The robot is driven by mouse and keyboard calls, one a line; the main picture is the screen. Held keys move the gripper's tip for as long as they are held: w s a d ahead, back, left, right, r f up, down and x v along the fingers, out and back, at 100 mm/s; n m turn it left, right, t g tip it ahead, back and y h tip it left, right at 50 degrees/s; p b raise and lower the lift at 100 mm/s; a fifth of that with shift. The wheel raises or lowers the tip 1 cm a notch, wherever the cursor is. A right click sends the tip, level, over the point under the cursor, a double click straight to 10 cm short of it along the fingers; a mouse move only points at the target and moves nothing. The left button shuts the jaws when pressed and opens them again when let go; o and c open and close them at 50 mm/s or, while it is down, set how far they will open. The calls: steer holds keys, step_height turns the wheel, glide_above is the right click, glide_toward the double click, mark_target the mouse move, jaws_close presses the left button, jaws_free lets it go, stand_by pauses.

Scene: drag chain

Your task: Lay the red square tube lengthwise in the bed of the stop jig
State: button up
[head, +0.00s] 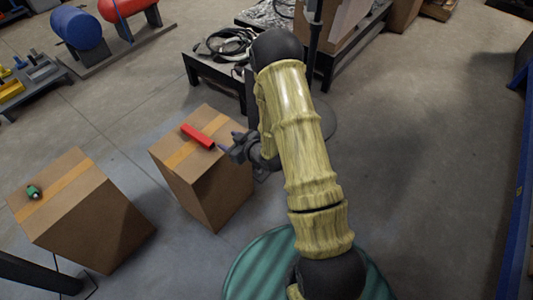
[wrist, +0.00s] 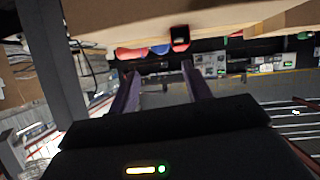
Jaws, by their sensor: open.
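The red square tube (head: 198,136) lies on top of a cardboard box (head: 212,120), close to its tape strip. My gripper (head: 225,149) is beside the box's right edge, just right of the tube's near end and apart from it. The wrist view looks upside down. There the tube's dark hollow end, rimmed in red (wrist: 180,37), shows beyond the open, empty fingers (wrist: 158,72), nearer the right finger. I cannot pick out the stop jig for certain.
Another cardboard box (head: 80,200) with a small green and dark object (head: 34,192) stands to the left. A low bench (head: 35,80) with yellow, blue and grey fixtures is at the far left. A dark table with cables (head: 228,45) stands behind. The floor at right is clear.

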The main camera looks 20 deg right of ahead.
steer(key=s+d+r+m+g+h, duration=0.35)
steer(key=s+d+r+h, duration=0.2)
steer(key=r, duration=0.45)
steer(key=s+r+m+g, duration=0.1)
steer(key=s+r+g, duration=0.1)
steer(key=s, duration=0.5)
steer(key=s+d+r+m+g, duration=0.1)
steer(key=s+r+m+g, duration=0.1)
steer(key=s, duration=0.6)
step_height(320, 180, up, 2)
steer(key=shift+s+d+r+g+h, duration=0.3)
steer(key=shift+g+h, duration=0.15)
steer(key=shift+g, duration=0.3)
steer(key=shift+o, duration=0.4)
steer(key=shift+c, duration=1.3)
steer(key=shift+w+a, duration=0.1)
steer(key=shift+a, duration=0.05)
steer(key=shift+c, duration=0.5)
